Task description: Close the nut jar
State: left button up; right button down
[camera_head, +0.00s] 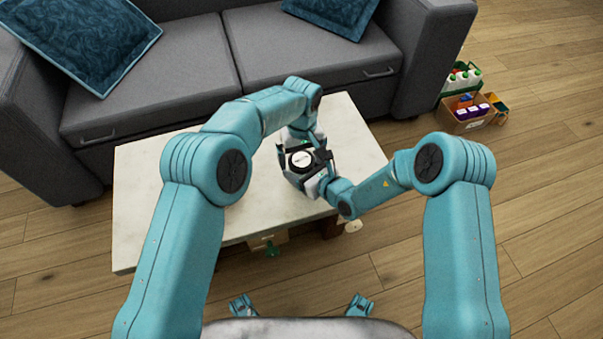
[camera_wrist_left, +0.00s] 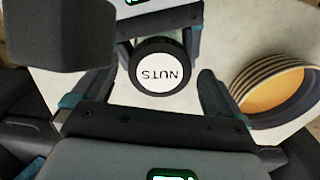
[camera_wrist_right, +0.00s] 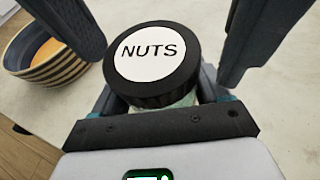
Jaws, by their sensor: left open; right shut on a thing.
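The nut jar (camera_wrist_right: 180,104) stands upright on the pale table (camera_head: 150,200), its body mostly hidden. Its black lid (camera_head: 302,159), with a white disc reading NUTS, sits on top; it also shows in the left wrist view (camera_wrist_left: 160,72) and the right wrist view (camera_wrist_right: 155,52). I cannot tell whether it is screwed tight. My right gripper (camera_wrist_right: 160,88) is shut on the jar body below the lid. My left gripper (camera_wrist_left: 150,80) is open, its fingers apart on either side of the lid with gaps to it.
A striped bowl with an orange inside (camera_wrist_left: 275,92) stands beside the jar; it also shows in the right wrist view (camera_wrist_right: 48,58). A grey sofa (camera_head: 180,80) stands behind the table. Crates of bottles (camera_head: 468,110) sit on the floor at right. The table's left part is clear.

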grip_release()
pick_arm(q)
notch_tip(320, 180, up, 12)
dwell(0.4)
pick_arm(e)
jog(key=shift+s, duration=0.1)
pick_arm(q)
notch_tip(320, 180, up, 4)
jog(key=p, duration=0.4)
jog(key=shift+f, duration=0.1)
pick_arm(e)
jog(key=v, duration=1.6)
jog(key=shift+r, duration=0.15)
pick_arm(q)
jog(key=shift+s+d, duration=0.1)
pick_arm(e)
jog(key=shift+s+d, duration=0.1)
jog(key=shift+d, duration=0.1)
